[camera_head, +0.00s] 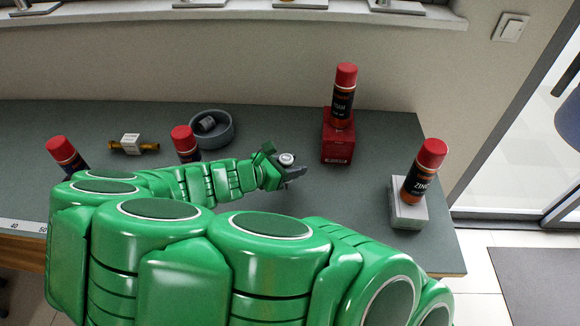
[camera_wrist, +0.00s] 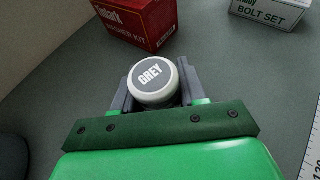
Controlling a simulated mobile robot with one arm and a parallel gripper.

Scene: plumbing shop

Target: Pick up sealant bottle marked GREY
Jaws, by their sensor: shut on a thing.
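The sealant bottle marked GREY (camera_wrist: 152,76) shows in the wrist view as a round pale cap with a grey disc and the word GREY, seen from above. My gripper (camera_wrist: 153,92) is shut on it, with one dark finger on each side. In the head view the bottle's pale top (camera_head: 287,159) shows between the fingers of my gripper (camera_head: 284,170). The rest of its body is hidden, and I cannot tell whether it touches the bench.
A red box (camera_head: 338,144) with a red-capped can (camera_head: 343,92) on it stands right of my gripper. A ZINC can (camera_head: 421,172) stands on a grey box (camera_head: 408,212). A grey bowl (camera_head: 226,134), a brass fitting (camera_head: 150,147) and more red-capped cans (camera_head: 183,139) are left.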

